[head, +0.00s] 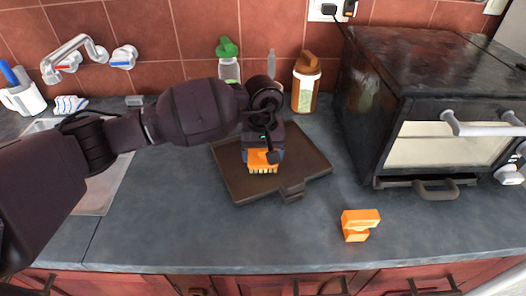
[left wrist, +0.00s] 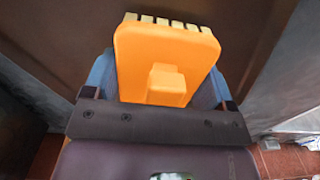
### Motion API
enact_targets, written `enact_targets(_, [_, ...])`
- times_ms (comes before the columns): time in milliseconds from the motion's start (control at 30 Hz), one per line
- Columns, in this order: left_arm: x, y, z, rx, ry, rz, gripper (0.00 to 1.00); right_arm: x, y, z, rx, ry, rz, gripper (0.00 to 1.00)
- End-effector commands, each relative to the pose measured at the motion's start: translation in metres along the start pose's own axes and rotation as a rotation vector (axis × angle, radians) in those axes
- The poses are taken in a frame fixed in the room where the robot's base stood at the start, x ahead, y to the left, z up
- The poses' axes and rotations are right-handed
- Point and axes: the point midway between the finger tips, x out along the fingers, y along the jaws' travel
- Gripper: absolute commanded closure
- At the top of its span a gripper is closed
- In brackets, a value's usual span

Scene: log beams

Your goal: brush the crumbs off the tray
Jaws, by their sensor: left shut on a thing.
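The brown tray (head: 308,158) lies on the grey counter, with a handle-like tab at its front edge. My left gripper (head: 264,152) is over the tray, shut on an orange brush (head: 263,165) whose pale bristles point toward the front of the counter. In the left wrist view, the brush (left wrist: 165,55) sits between the blue finger pads of the gripper (left wrist: 160,82), and the tray surface (left wrist: 60,25) fills the background. I cannot tell whether the bristles touch the tray. No crumbs can be made out; the arm hides part of the tray. My right gripper is not in view.
An orange block-like item (head: 357,224) lies right of the tray, near the counter's front. A black toaster oven (head: 420,110) stands at the right. A brown-capped jar (head: 305,85) and green-topped bottle (head: 228,65) stand behind. A sink (head: 100,195) is at left.

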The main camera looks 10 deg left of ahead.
Motion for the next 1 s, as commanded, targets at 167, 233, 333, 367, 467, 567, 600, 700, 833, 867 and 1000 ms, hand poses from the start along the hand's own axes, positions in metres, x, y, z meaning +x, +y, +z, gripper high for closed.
enact_targets(167, [0.0026,-0.0001,-0.0001,0.000,0.000,0.000,0.44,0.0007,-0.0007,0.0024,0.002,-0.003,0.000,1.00])
enact_targets(233, [0.0034,-0.0001,-0.0001,0.000,0.000,0.000,0.44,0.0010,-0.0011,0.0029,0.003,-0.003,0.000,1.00])
enact_targets(333, [0.0046,-0.0001,0.0000,0.000,0.000,0.000,0.44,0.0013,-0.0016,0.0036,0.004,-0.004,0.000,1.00])
enact_targets(367, [0.0049,0.0000,0.0000,0.000,0.000,0.000,0.44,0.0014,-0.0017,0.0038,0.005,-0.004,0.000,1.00])
enact_targets(467, [0.0060,0.0000,0.0000,0.000,0.000,0.000,0.44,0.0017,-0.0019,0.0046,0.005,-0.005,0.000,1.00])
enact_targets(567, [0.0072,0.0000,0.0000,0.000,0.000,0.000,0.44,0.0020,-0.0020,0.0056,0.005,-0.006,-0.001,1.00])
enact_targets(600, [0.0076,0.0000,0.0000,0.000,0.000,0.000,0.44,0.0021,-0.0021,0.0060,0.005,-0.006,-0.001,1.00])
enact_targets(700, [0.0087,0.0001,0.0000,0.000,0.000,0.000,0.44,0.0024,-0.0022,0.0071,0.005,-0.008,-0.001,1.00])
enact_targets(833, [0.0090,0.0001,0.0000,0.000,0.000,0.001,0.44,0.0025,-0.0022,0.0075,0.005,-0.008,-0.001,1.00])
enact_targets(867, [0.0089,0.0001,0.0000,0.000,0.000,0.001,0.44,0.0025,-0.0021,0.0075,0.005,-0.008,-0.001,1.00])
enact_targets(1000, [0.0086,0.0001,0.0000,0.000,0.000,0.001,0.44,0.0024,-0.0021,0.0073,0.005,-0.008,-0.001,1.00])
